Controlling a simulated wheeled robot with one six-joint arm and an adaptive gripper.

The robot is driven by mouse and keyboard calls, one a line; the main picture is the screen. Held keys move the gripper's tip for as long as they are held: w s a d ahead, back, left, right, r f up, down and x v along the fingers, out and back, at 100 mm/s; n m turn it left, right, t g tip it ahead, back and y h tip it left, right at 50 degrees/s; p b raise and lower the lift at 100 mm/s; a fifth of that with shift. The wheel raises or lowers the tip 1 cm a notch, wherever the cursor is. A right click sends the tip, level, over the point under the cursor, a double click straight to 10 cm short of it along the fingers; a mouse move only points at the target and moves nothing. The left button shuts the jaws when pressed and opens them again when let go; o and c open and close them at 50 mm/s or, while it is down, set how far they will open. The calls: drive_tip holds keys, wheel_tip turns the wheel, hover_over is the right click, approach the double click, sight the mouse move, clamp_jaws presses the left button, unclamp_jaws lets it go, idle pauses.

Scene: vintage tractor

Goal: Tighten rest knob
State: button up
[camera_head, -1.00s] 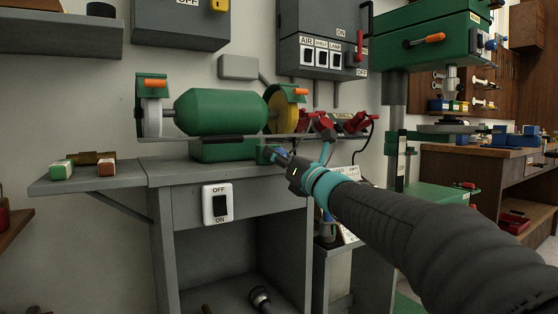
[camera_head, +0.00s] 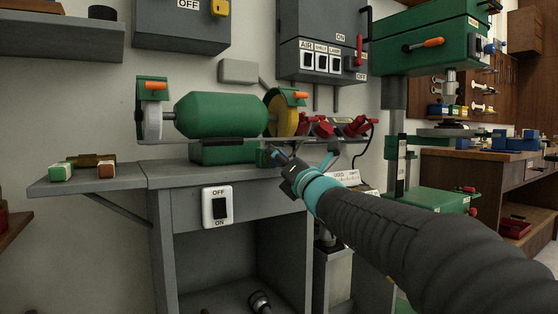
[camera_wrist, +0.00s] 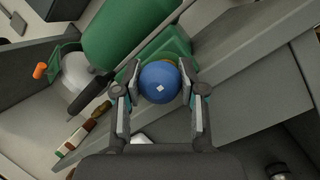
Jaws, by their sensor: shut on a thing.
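The rest knob (camera_wrist: 160,85) is a blue round knob with a small white mark, seen between my fingers in the wrist view. My gripper (camera_wrist: 158,92) is shut on it, one finger on each side. In the head view my gripper (camera_head: 270,155) is at the front right of the bench grinder's base, and the knob is largely hidden there. The grinder (camera_head: 220,113) has a green motor body, a white wheel at left and a yellow wheel (camera_head: 282,115) at right. A dark rest bar (camera_wrist: 90,98) shows left of the knob in the wrist view.
The grinder stands on a grey bench (camera_head: 220,174) with an off/on switch (camera_head: 216,206) on its front. Red tools (camera_head: 320,127) and a green drill press (camera_head: 425,45) stand to the right.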

drive_tip(key=shift+f, duration=0.1)
drive_tip(key=o, duration=1.2)
drive_tip(key=shift+d, duration=0.1)
drive_tip(key=v, duration=1.2)
